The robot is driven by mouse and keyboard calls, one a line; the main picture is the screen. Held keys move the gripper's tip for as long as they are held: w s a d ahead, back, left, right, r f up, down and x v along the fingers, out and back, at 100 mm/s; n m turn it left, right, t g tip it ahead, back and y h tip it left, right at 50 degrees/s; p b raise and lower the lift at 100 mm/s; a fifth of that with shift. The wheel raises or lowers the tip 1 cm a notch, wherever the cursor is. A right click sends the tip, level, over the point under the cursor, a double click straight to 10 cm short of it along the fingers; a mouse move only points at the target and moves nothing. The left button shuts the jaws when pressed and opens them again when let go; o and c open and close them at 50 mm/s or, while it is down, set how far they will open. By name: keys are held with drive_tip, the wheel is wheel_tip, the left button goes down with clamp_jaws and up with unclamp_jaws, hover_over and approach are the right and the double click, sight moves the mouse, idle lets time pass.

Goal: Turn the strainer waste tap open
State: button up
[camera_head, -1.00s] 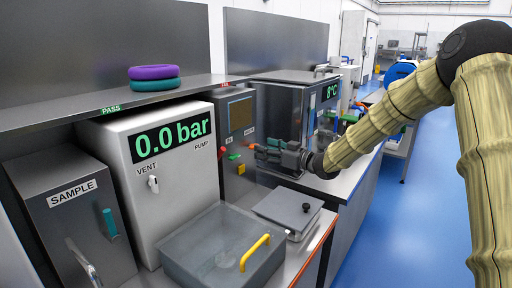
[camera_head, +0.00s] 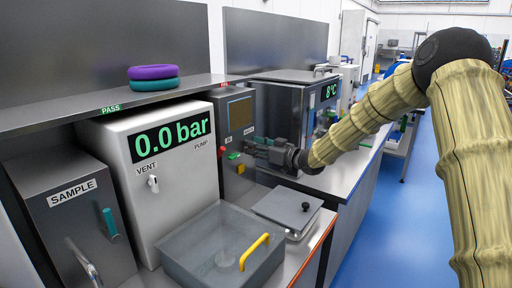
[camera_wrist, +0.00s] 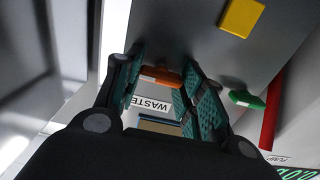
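The strainer waste tap is an orange handle (camera_wrist: 161,75) beside an upside-down WASTE label (camera_wrist: 152,104) in the wrist view. My gripper (camera_wrist: 160,88) has its two teal-padded fingers apart, one on each side of the handle. Whether the pads touch it I cannot tell. In the head view my gripper (camera_head: 250,147) is at the front of the grey strainer cabinet (camera_head: 236,112) and hides the orange handle. A green handle (camera_wrist: 246,99) is just right of the fingers in the wrist view.
A red part (camera_wrist: 271,112) and a yellow square (camera_wrist: 241,17) are close by on the cabinet. A white unit reading 0.0 bar (camera_head: 170,190) stands left. A clear tub with a yellow handle (camera_head: 205,255) and a lidded grey box (camera_head: 288,208) are in front.

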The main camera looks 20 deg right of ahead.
drive_tip(key=shift+n, duration=0.4)
drive_tip(key=n+b, duration=0.4)
drive_tip(key=n, duration=0.1)
drive_tip(key=n+b, duration=0.4)
drive_tip(key=n, duration=0.2)
drive_tip(key=n+b, duration=0.5)
drive_tip(key=n, duration=0.1)
drive_tip(key=shift+s+a+f, duration=0.15)
drive_tip(key=shift+f, duration=0.2)
idle(0.4)
drive_tip(key=o, duration=1)
drive_tip(key=shift+r, duration=0.1)
